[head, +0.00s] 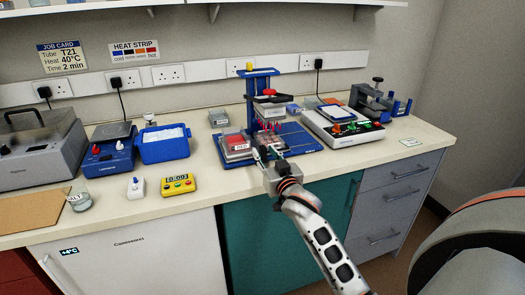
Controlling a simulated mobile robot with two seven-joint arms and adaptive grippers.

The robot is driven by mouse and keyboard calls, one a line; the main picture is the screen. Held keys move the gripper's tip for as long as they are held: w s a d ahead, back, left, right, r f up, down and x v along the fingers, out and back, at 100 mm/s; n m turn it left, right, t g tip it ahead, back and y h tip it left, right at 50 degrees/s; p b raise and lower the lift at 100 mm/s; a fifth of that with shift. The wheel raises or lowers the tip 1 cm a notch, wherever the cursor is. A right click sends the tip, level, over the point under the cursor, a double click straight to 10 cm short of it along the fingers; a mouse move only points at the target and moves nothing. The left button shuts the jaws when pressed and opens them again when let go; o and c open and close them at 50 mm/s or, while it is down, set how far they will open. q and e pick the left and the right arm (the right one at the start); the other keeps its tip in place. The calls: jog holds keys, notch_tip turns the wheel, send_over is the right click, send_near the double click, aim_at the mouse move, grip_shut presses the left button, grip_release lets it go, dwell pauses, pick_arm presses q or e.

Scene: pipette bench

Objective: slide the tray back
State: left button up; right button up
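A blue stand (251,98) with a yellow knob on top rises at the middle of the bench. Under its head, several thin red-tipped parts hang over a low blue tray or base (299,141); I cannot tell where one ends and the other begins. A red labelled block (238,144) sits at its left front. My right gripper (262,152) is at the front edge of the blue base, just right of the red block. Its fingers are small and partly overlap the base, so their opening and any contact are unclear. My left gripper is not in view.
A white device (343,133) with coloured buttons stands close on the right, with a dark clamp (370,98) behind it. A yellow timer (178,184), a blue ice box (164,146) and a blue heater (109,158) stand left. The front bench strip is mostly clear.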

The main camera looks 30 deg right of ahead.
jog(key=shift+x, duration=1)
jog(key=shift+w+d, duration=0.1)
jog(key=shift+w, duration=0.2)
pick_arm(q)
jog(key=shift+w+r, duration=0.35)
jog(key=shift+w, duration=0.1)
